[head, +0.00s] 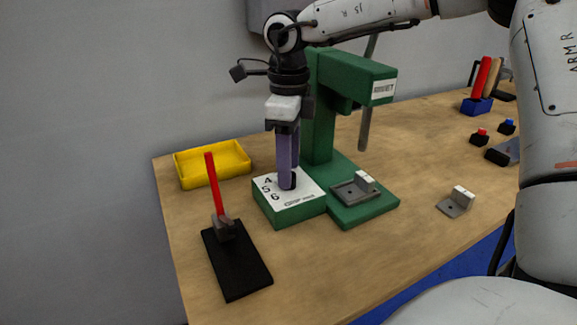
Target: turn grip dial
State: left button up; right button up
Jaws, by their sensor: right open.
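The grip dial sits on a green box (290,211) with a white top plate marked 4, 5, 6. Its small dark knob (290,183) stands on the plate, mostly hidden by the fingers. My right gripper (287,176) points straight down over the box, with its purple fingers open and their tips at the knob. I cannot tell whether the fingers touch the knob. My left gripper is not in view.
A green press (333,120) stands right behind the box. A yellow tray (212,170) lies at the back left. A red lever (213,185) rises from a black base (237,264) to the left. A small grey bracket (456,203) lies to the right on the wooden table (350,265).

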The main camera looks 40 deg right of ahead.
notch_tip(320, 180, up, 9)
jog(key=shift+r, duration=0.2)
dwell(0.6)
